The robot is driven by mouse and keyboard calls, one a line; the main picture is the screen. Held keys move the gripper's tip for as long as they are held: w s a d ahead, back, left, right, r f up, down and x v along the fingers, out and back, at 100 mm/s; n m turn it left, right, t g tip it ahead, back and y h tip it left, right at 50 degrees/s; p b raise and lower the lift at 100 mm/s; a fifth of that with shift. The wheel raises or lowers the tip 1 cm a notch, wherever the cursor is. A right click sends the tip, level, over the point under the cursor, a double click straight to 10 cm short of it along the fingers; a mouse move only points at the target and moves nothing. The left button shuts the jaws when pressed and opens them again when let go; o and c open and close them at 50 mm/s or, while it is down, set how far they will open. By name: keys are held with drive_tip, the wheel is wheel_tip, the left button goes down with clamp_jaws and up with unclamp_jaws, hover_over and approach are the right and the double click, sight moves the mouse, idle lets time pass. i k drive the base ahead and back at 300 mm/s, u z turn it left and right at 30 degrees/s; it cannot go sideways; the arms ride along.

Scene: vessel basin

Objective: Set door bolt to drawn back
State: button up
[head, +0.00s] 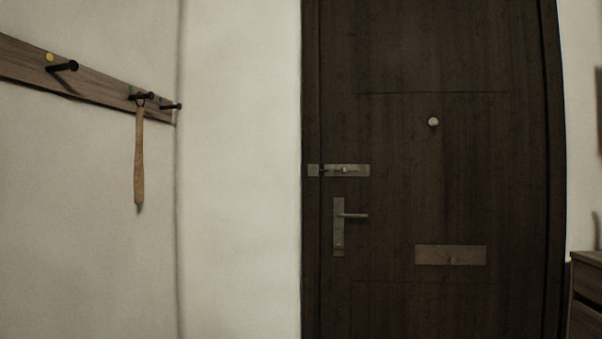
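The door bolt (345,170) is a small metal slide bolt on a plate near the left edge of the dark wooden door (400,60). Its keeper (313,170) sits just left of it on the frame side. The bar seems to reach towards the keeper, but it is too small to tell for sure whether it is inside. The door looks closed. My gripper does not show in the head view.
A lever handle (352,215) on a tall plate sits below the bolt. A mail flap (450,255) and a round knob or peephole (433,122) are on the door. A peg rail (100,80) with a hanging wooden shoehorn-like item (139,160) is left. A cabinet (587,295) stands right.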

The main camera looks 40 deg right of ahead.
sight(344, 171)
drive_tip(key=z, duration=0.4)
drive_tip(key=i, duration=0.55)
drive_tip(key=z, duration=1.2)
